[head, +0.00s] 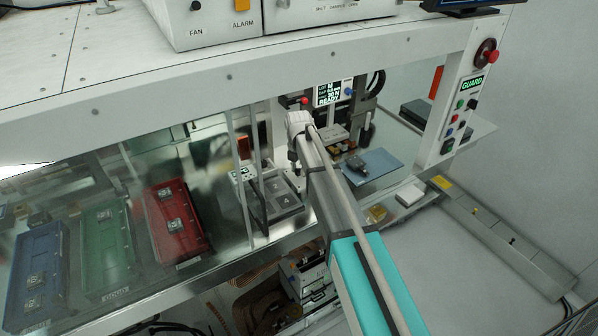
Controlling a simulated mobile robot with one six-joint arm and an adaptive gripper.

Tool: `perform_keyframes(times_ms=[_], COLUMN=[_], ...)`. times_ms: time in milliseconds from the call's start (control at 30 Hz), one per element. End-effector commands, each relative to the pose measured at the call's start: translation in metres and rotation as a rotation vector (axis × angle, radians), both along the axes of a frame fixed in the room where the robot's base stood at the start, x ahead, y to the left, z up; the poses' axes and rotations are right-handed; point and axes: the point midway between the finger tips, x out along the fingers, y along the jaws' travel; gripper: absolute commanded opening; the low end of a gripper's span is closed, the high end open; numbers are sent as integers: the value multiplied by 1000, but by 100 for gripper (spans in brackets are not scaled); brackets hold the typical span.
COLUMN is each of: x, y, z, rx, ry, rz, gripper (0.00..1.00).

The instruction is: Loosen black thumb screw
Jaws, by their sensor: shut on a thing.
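My arm reaches from the lower right up into the handler bay, and its white wrist bends down at the far end. My gripper (293,161) shows only as a small dark part just left of the forearm, over the area behind the grey tray (268,217) with numbered pockets. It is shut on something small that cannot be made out. The black thumb screw cannot be picked out in this view; the gripper and forearm cover that spot.
Red (191,253), green (122,284) and blue (45,315) bins stand on the left. A blue mat (386,165) with a dark object lies right of my forearm. A lit display (328,95) is behind. A white post (462,95) with buttons bounds the right.

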Motion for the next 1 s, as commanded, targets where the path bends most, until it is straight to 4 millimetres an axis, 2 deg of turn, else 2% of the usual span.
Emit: perform_keyframes(times_ms=[367, 733, 1000], x=[1, 1, 1], y=[0, 0, 0], z=[0, 0, 0], rx=[-1, -1, 0], ry=[-2, -2, -2], rz=[22, 245, 284], gripper=[7, 7, 7])
